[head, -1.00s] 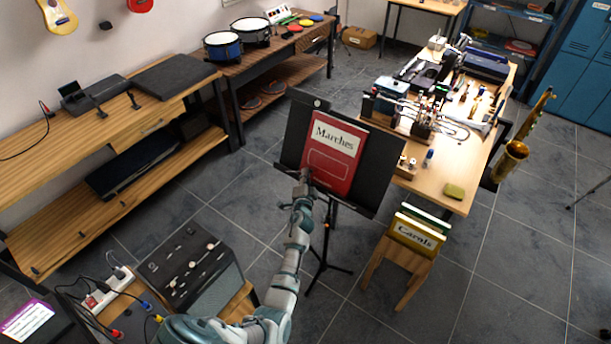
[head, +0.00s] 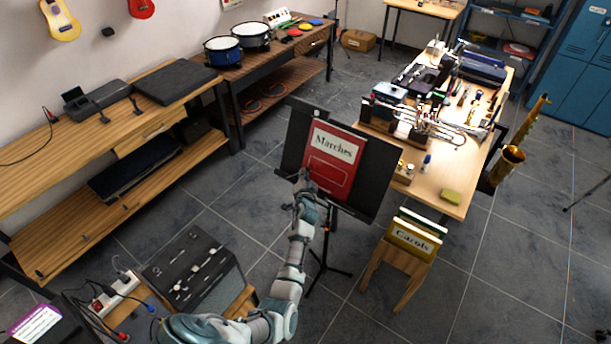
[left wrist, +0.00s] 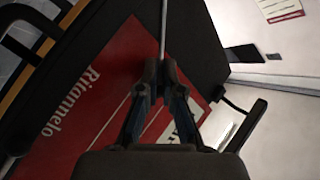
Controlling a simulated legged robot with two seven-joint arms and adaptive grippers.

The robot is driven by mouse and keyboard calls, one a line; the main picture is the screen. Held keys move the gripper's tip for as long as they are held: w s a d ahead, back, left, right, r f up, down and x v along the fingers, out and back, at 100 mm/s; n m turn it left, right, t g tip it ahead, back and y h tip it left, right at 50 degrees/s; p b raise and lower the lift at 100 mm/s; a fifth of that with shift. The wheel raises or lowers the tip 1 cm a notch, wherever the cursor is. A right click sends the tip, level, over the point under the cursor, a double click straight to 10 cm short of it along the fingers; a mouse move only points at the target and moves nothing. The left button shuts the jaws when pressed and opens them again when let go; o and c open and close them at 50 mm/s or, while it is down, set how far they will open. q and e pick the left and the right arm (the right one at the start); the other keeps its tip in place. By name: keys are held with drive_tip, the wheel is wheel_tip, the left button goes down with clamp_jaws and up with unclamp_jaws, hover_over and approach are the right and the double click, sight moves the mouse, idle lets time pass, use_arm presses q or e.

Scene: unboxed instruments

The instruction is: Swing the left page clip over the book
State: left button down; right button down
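A red book (head: 331,163) titled "Marches" rests on a black music stand (head: 370,178). In the left wrist view the red book (left wrist: 105,88) lies below my gripper, partly hidden by the fingers. A thin grey rod, which looks like the left page clip (left wrist: 163,28), runs from the top edge down to my fingertips. My left gripper (head: 304,184) is at the book's lower left edge in the head view. In the left wrist view my left gripper (left wrist: 160,72) has its fingertips close together around the rod's end. The clip is too small to make out in the head view.
A table crowded with instruments (head: 452,178) stands right of the stand. A wooden rack with books (head: 405,250) stands at its lower right, and a grey amplifier-like box (head: 195,265) at lower left. Grey floor (head: 250,195) is open around the stand.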

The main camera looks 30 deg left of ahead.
use_arm(q)
drive_tip(key=shift+w+a+r+n+g+p, duration=0.15)
drive_tip(key=shift+a+r+n+g+p, duration=0.2)
drive_tip(key=shift+a+n+g+p, duration=0.45)
drive_tip(key=shift+w+n, duration=0.1)
drive_tip(key=shift+n, duration=0.4)
drive_tip(key=c, duration=1.3)
unclamp_jaws()
drive_tip(key=shift+c, duration=0.2)
drive_tip(key=shift+a+r, duration=0.1)
drive_tip(key=shift+r, duration=0.05)
drive_tip(key=shift+r, duration=0.1)
